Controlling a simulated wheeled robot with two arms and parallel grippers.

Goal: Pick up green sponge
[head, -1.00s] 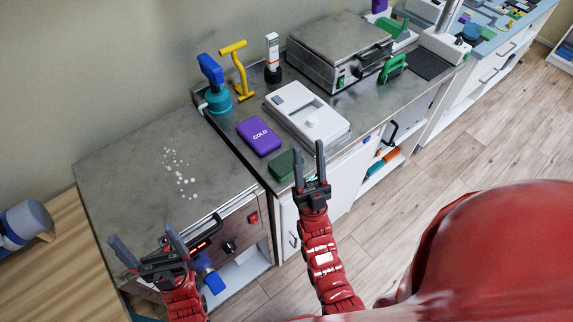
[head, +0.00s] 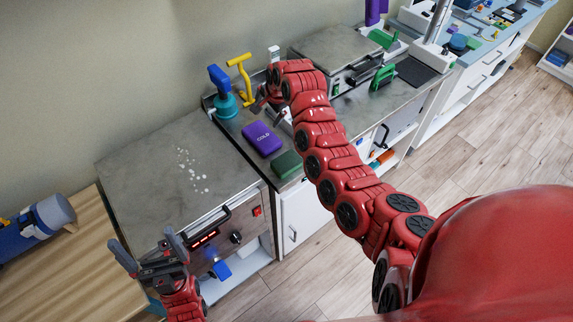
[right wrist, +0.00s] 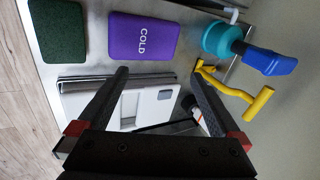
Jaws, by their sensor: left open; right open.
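The green sponge (head: 286,164) is a dark green block lying flat on the metal counter near its front edge, beside the purple COLD pack (head: 262,138). In the right wrist view the sponge (right wrist: 58,30) is at the upper left, with the COLD pack (right wrist: 142,36) to its right. My right gripper (right wrist: 158,82) is open and empty above the white device, to the side of the sponge and not around it. In the head view the right arm reaches over the counter. My left gripper (head: 148,247) is open and empty in front of the left cabinet, apart from the sponge.
A white device (right wrist: 150,103) lies under my right gripper. A teal and blue bottle (head: 222,92) and a yellow tool (head: 241,78) stand at the back. A metal box (head: 335,50) is further right. The left counter top (head: 150,180) is mostly clear, with white spots.

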